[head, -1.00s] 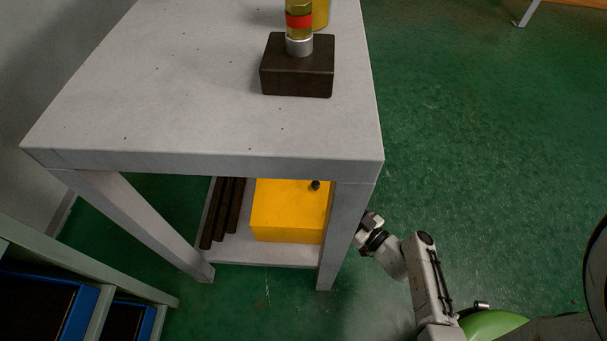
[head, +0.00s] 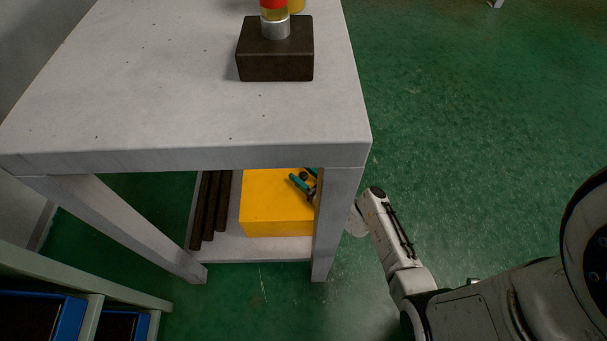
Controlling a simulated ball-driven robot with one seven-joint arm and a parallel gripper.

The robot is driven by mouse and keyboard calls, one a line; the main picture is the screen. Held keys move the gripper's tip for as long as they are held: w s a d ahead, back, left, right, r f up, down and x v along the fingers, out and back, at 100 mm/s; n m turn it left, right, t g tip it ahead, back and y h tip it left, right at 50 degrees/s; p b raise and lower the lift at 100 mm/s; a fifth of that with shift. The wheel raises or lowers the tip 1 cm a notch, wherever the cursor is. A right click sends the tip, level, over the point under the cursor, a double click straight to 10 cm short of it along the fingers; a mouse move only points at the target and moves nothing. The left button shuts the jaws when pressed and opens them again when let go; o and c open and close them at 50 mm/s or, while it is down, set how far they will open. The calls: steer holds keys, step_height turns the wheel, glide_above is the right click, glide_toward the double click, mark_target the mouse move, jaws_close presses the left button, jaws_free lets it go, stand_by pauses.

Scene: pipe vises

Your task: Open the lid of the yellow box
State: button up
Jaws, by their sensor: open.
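The yellow box (head: 268,205) sits on the lower shelf (head: 250,248) of the grey table, near its front right leg. Its top is partly hidden under the tabletop, and its right end is partly behind the leg. My gripper (head: 304,177) has teal and dark fingers and reaches in from the right, behind the leg, over the right part of the box's top. It is open. A small dark knob on the box's top seems to lie between the fingers; contact cannot be told. The lid looks shut.
The table leg (head: 331,225) stands just in front of my arm. Dark bars (head: 210,210) lie left of the box. A dark block (head: 275,62) with a fitting stands on the tabletop (head: 150,100).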

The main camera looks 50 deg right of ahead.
jaws_close()
stand_by(0.4)
